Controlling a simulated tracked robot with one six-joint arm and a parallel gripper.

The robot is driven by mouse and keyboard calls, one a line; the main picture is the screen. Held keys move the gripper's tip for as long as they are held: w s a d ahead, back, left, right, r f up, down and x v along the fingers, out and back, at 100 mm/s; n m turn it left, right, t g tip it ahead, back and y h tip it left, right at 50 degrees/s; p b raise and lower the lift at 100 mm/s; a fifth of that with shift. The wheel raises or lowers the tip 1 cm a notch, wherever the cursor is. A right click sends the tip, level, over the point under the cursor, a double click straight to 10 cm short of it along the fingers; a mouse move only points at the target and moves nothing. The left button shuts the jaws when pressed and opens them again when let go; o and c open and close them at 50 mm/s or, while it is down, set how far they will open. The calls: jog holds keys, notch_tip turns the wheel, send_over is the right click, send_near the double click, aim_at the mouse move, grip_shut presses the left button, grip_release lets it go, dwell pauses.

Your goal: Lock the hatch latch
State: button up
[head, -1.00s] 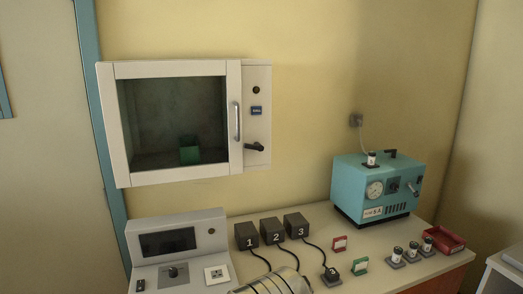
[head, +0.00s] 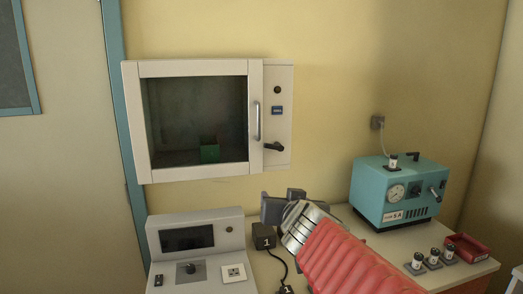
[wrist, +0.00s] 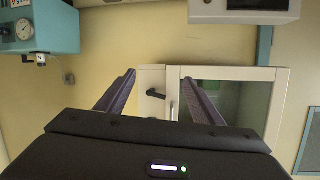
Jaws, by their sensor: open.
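The white hatch (head: 200,68) hangs on the wall with its glass door closed. The black latch lever (head: 274,146) is on the panel right of the door and lies roughly sideways. A metal handle (head: 257,122) runs along the door's right edge. My gripper (head: 283,203) is below the hatch panel in the head view. In the wrist view, where the scene is upside down, my gripper (wrist: 158,76) is open and empty. The latch lever (wrist: 156,94) appears between its two fingers, apart from them.
A grey console (head: 195,220) stands below the hatch. A teal device (head: 400,195) is on the bench to the right, with several small vials and a red tray (head: 467,248) in front. A green box (head: 209,151) is behind the hatch glass.

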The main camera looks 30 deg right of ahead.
jog(key=w+d+r+t+y, duration=0.1)
jog(key=w+d+r+t, duration=0.3)
jog(key=d+r, duration=0.1)
jog(key=shift+w+d+r, duration=0.2)
jog(key=shift+r, duration=0.45)
jog(key=shift+w, duration=0.1)
